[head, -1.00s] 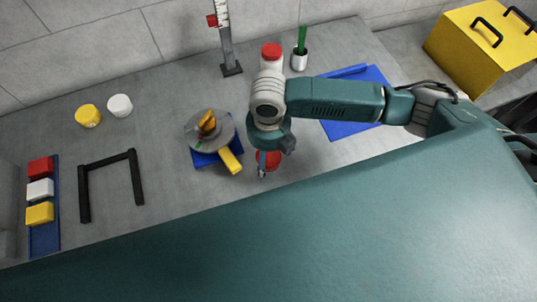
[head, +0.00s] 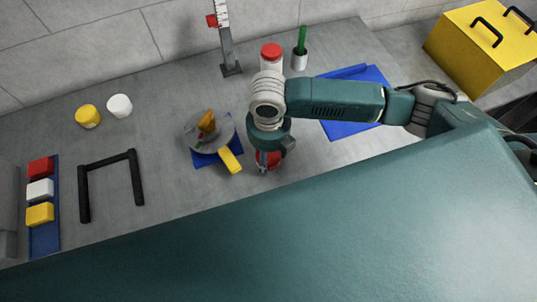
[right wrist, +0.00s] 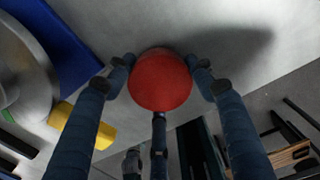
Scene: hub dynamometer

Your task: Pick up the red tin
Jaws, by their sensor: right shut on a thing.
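The red tin (right wrist: 160,80) shows as a round red top in the middle of the right wrist view. My right gripper (right wrist: 160,84) is shut on it, with blue fingers at its left and right sides and one below. In the head view the red tin (head: 268,160) is partly hidden under my right gripper (head: 267,163), near the front of the bench. I cannot tell whether the tin is clear of the bench. My left gripper is not in view.
Just left of the tin is a grey disc (head: 207,130) on a blue base with a yellow handle (head: 230,160). A red-lidded jar (head: 271,52) and a white cup (head: 299,60) stand behind. A black frame (head: 110,160) lies left. A blue mat (head: 355,125) lies right.

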